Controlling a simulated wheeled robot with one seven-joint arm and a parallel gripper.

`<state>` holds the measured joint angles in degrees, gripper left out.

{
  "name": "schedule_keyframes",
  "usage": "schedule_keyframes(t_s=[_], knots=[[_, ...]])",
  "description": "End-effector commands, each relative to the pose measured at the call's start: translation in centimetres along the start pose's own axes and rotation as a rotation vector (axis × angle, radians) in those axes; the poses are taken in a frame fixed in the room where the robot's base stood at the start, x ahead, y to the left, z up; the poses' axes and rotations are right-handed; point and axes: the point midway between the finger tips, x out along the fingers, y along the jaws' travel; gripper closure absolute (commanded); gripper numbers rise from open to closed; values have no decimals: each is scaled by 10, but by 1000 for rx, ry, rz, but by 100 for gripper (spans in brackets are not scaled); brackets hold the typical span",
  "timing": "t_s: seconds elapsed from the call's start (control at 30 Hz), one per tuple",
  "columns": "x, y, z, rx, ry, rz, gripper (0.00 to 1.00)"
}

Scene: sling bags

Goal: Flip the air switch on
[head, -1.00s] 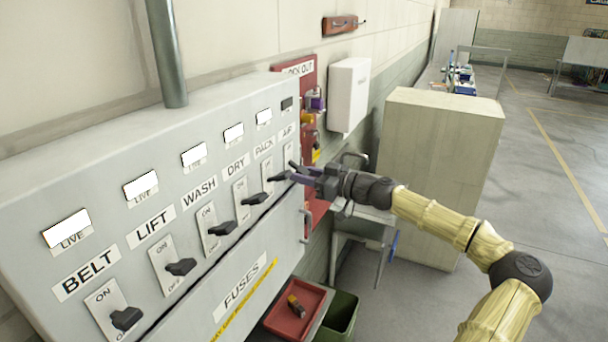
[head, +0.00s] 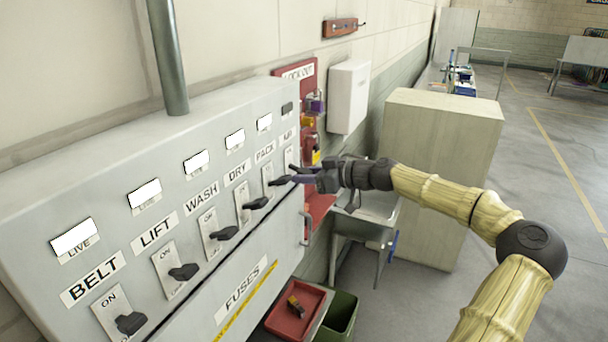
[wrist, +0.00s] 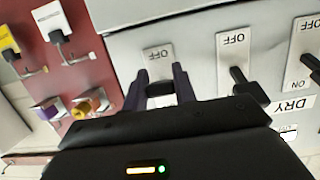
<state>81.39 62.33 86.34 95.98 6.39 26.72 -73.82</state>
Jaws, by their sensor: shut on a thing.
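The air switch (wrist: 160,89) has a black lever on a pale plate marked OFF, upside down in the wrist view. Its lever lies between the two fingers of my gripper (wrist: 158,84), which are shut on it. In the head view my gripper (head: 292,173) reaches the right end of the grey switch panel (head: 215,122), below the AIR label (head: 289,135). There my fingers hide most of the air lever. The small window above AIR (head: 287,108) is dark, while the other windows in the row are white.
The pack switch lever (head: 279,181) is close on the left of my gripper. A red lockout board (head: 295,72) with hanging locks is just beyond the panel. A red tray (head: 284,322) and a green bin (head: 342,316) are below. A beige cabinet (head: 445,125) stands behind my arm.

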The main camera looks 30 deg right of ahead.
Motion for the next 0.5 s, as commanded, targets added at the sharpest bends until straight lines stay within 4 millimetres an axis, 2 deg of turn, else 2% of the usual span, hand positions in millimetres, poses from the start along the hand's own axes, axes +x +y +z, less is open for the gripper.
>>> schedule_keyframes(t_s=[0.03,0.5], knots=[[-3,1,-6,-5,-38,5,96],[-9,0,-31,-5,-450,4,96]])
